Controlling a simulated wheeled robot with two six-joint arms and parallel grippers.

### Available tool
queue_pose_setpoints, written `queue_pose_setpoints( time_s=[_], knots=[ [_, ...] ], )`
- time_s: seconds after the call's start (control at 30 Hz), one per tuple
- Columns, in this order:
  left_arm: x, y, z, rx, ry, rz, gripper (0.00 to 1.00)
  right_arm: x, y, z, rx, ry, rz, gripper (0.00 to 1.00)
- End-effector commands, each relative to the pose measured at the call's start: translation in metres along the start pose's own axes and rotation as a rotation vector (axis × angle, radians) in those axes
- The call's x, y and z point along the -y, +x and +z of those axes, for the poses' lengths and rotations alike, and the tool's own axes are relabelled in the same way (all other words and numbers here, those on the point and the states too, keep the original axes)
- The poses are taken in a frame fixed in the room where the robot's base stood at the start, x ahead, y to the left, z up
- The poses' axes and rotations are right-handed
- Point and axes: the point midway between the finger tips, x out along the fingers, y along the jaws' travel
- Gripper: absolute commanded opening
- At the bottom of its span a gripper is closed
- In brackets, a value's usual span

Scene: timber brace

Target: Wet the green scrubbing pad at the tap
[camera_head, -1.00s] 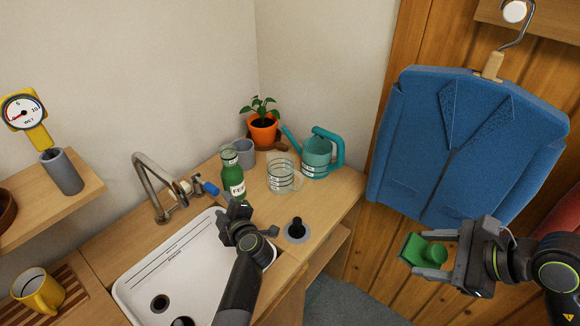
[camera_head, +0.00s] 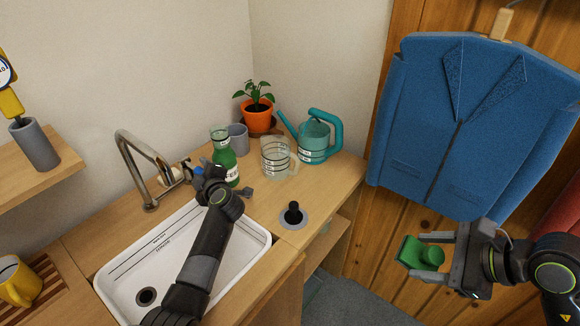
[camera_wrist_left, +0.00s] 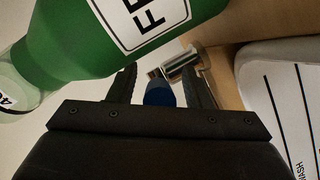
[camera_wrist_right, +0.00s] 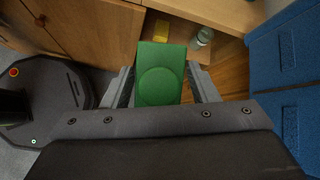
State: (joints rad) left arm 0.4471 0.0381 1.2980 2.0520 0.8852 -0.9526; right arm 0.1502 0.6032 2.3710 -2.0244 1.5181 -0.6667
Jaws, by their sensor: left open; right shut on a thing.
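The green scrubbing pad (camera_head: 421,253) is clamped in my right gripper (camera_head: 452,262), in front of the blue jacket and off the counter; it also fills the middle of the right wrist view (camera_wrist_right: 161,74). The tap (camera_head: 147,170) stands at the back left of the white sink (camera_head: 183,262). Its blue handle (camera_head: 198,172) is partly covered by my left gripper (camera_head: 222,184). In the left wrist view, the blue handle (camera_wrist_left: 159,93) shows between the open fingers, with the metal valve behind it. I cannot tell whether the fingers touch it. No water is seen.
A green bottle (camera_head: 222,158) stands close beside my left gripper. Behind are a grey cup (camera_head: 238,138), a glass jug (camera_head: 276,158), a teal watering can (camera_head: 314,140) and a potted plant (camera_head: 257,117). A black plunger-like knob (camera_head: 293,214) is on the counter.

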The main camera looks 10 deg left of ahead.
Motion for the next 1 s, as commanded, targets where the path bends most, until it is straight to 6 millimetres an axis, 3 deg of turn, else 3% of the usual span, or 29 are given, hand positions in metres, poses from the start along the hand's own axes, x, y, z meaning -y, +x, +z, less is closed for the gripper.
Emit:
queue_pose_setpoints(
  time_s=[0.3, 0.67, 1.0],
  knots=[
    [-0.0003, 0.0014, -0.0001, 0.000, -0.001, -0.001, 0.45, -0.0003, 0.0006, -0.0004, 0.000, 0.000, 0.000, 0.35],
    [-0.0001, 0.0012, 0.0000, 0.000, -0.001, 0.000, 0.00, -0.0003, 0.0006, -0.0004, 0.000, 0.000, 0.000, 0.35],
    [-0.0050, 0.0000, -0.0027, 0.010, -0.005, -0.012, 0.00, 0.0041, -0.0086, 0.0088, 0.001, 0.000, 0.000, 0.35]
  ],
)
